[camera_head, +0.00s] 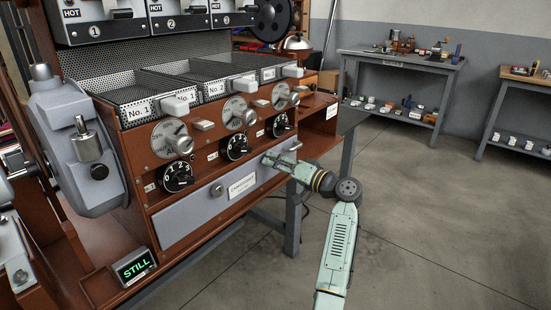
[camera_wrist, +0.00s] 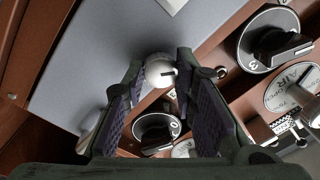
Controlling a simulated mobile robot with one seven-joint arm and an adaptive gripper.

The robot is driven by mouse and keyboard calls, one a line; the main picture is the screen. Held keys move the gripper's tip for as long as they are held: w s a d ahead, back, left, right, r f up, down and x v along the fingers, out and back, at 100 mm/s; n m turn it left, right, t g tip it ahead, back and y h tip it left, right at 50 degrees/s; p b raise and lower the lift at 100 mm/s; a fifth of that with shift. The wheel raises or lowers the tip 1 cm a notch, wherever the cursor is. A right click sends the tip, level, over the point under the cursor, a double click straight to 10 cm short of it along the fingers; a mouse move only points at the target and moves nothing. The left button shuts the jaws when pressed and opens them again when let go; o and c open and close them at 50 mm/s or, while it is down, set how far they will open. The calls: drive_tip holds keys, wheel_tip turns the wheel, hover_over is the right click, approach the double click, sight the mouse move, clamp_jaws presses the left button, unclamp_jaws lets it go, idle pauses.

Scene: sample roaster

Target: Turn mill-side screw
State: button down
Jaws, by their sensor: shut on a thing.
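My gripper (camera_head: 267,160) reaches the right end of the grey front panel (camera_head: 180,218) below the dials. In the head view my fingers hide this screw. A second round screw (camera_head: 217,190) shows on the panel's left part, left of the white label (camera_head: 242,186). I cannot tell from a label which screw is the mill-side one.
Black numbered dials (camera_head: 178,178) and silver dials (camera_head: 172,138) sit just above the panel. Labelled trays (camera_head: 150,108) stand above them. A small display reading STILL (camera_head: 135,266) is at lower left. Open floor (camera_head: 420,220) lies to the right; benches (camera_head: 400,58) stand behind.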

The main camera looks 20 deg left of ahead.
drive_tip(key=shift+m+t+p, duration=0.5)
drive_tip(key=shift+m+p, duration=3.45)
drive_tip(key=shift+m, duration=1.45)
drive_tip(key=c, duration=1.3)
unclamp_jaws()
drive_tip(key=v, duration=1.2)
